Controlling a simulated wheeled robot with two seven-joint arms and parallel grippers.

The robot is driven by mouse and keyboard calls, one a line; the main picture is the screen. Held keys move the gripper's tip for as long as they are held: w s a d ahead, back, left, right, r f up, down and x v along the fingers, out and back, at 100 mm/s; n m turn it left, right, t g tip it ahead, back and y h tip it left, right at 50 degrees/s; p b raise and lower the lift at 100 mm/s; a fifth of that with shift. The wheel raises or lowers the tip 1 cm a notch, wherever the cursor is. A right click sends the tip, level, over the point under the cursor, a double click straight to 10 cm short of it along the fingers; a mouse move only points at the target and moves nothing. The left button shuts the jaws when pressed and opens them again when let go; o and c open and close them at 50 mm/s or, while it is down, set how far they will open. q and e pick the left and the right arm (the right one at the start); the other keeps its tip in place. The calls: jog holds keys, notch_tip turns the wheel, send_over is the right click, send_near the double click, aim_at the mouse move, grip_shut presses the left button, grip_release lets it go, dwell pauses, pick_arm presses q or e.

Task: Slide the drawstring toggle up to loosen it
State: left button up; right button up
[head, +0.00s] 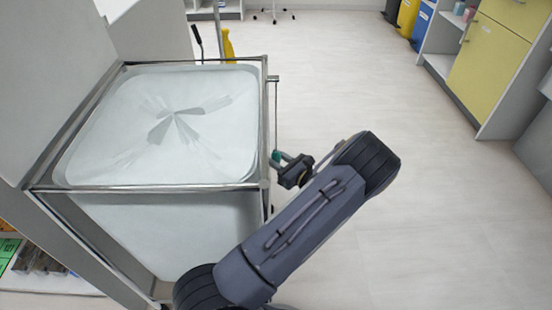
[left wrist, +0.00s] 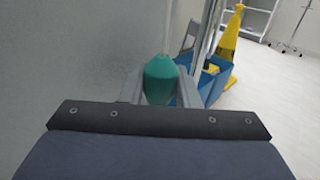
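The drawstring toggle is a small green, rounded piece (head: 276,155) on a thin cord (head: 276,115). The cord hangs from a short bracket at the right side of the metal bag frame. My left gripper (head: 282,157) is at the toggle, reaching in from the lower right. In the left wrist view the toggle (left wrist: 160,78) sits between the two grey fingers and fills the gap between them, so the gripper looks shut on it. The cord runs upward from the toggle there. My right gripper is in neither view.
The metal-framed cart with its pale bag (head: 110,150) stands left of the toggle. A yellow wet-floor sign (head: 229,45) is behind it; a blue bucket (left wrist: 214,82) shows in the left wrist view. Yellow cabinets (head: 490,65) are at the right. The floor between is clear.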

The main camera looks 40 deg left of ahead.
aim_at(276, 152)
pick_arm(q)
grip_shut()
notch_tip(276, 152, up, 12)
jog(key=p, duration=1.1)
jog(key=shift+r, duration=0.25)
jog(key=shift+f, duration=0.15)
jog(key=o, duration=0.7)
grip_release()
jog(key=shift+c, duration=0.2)
jog(key=d, duration=0.8)
jog(key=shift+s+p, duration=0.35)
jog(key=shift+p, duration=0.1)
